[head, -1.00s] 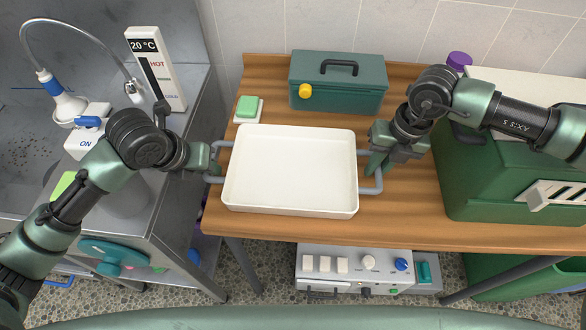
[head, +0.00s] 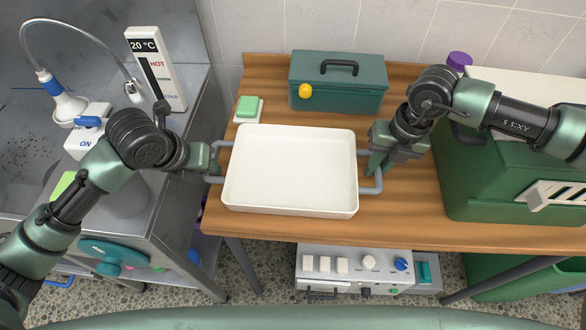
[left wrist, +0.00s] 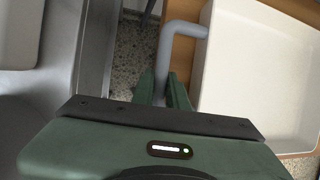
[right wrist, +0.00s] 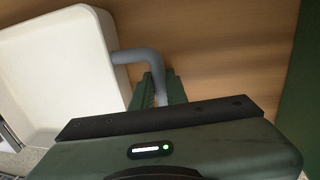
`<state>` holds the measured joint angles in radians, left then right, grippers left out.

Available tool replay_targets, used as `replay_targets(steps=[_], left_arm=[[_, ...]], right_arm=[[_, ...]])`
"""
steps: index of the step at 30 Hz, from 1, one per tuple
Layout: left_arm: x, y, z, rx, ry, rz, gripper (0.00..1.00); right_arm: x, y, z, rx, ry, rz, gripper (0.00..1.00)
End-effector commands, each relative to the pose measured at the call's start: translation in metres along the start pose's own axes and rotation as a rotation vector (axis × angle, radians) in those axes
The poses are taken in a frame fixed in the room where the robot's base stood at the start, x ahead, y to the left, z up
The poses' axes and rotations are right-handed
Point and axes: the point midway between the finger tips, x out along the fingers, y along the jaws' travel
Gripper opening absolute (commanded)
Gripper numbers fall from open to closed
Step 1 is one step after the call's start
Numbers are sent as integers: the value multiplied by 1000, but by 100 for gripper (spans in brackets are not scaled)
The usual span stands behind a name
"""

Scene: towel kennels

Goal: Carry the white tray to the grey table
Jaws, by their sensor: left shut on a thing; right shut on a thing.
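The white tray (head: 290,170) is a shallow, empty rectangle with a grey handle at each end. It is over the front left part of the wooden table (head: 400,215); whether it touches the top I cannot tell. My left gripper (head: 214,165) is shut on the tray's left handle (left wrist: 180,32), which also shows between its fingers in the left wrist view. My right gripper (head: 376,165) is shut on the right handle (right wrist: 140,55), seen in the right wrist view too. I cannot make out a grey table for certain.
A teal toolbox (head: 338,85) and a green sponge on a white dish (head: 247,108) are behind the tray. A green case (head: 490,185) stands to the right. A metal sink unit (head: 170,215) is at left. A white control box (head: 355,270) sits below the table.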

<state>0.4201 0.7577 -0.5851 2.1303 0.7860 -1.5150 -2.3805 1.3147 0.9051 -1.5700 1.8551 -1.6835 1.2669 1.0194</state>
Motion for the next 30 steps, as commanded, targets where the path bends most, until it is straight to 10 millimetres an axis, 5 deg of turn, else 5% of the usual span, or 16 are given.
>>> replay_targets(steps=[17, 30], left_arm=[[-2, 1, 2, -1, -2, 3, 0], [-37, -6, 16, -1, -1, 4, 0]], right_arm=[[-3, 0, 1, 2, -3, -1, 0], [-40, 6, 1, 2, -2, -2, 0]])
